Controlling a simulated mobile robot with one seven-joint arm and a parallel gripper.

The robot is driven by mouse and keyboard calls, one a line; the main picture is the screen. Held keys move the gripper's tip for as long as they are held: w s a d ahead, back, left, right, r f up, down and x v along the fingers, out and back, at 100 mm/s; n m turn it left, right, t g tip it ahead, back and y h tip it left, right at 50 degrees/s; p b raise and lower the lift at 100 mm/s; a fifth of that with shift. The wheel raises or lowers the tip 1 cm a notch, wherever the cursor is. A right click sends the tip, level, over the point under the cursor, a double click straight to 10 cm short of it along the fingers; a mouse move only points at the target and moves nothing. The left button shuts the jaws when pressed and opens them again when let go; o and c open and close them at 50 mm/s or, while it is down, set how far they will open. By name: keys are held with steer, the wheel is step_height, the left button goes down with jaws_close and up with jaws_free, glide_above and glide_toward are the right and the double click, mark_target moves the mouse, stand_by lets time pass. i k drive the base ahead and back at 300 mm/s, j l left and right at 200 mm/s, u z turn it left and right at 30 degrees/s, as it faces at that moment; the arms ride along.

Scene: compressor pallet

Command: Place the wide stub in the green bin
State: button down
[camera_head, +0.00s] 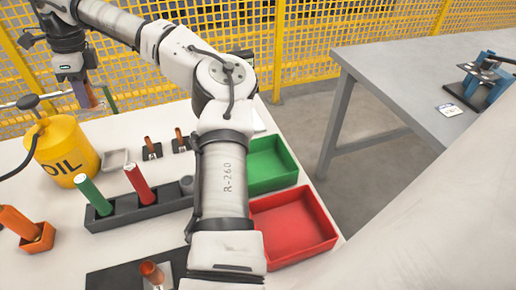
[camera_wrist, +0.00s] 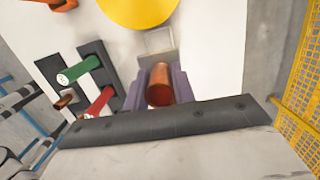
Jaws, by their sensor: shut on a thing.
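My gripper (camera_head: 88,97) is raised at the far left of the head view, above the back of the white table near the oil can. In the wrist view its purple fingers (camera_wrist: 160,72) are shut on a copper-brown cylinder (camera_wrist: 160,88), which appears to be the wide stub. In the head view only a little of the held stub shows between the fingers. The green bin (camera_head: 283,176) stands at the table's right side, well to the right of my gripper. My arm hides its left part, and the visible inside is empty.
A red bin (camera_head: 318,218) stands in front of the green bin. A dark rack (camera_head: 150,207) holds a green and a red cylinder. A yellow oil can (camera_head: 66,153) stands at left. Smaller copper pieces (camera_head: 151,147) (camera_head: 180,140) stand in black holders. Yellow mesh fencing (camera_head: 300,30) runs behind.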

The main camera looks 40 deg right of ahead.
mark_target(260, 172)
steer(key=j+z, duration=0.15)
steer(key=z, duration=0.25)
steer(key=j+z, duration=0.15)
steer(key=z, duration=0.2)
steer(key=j+z, duration=0.15)
steer(key=z, duration=0.25)
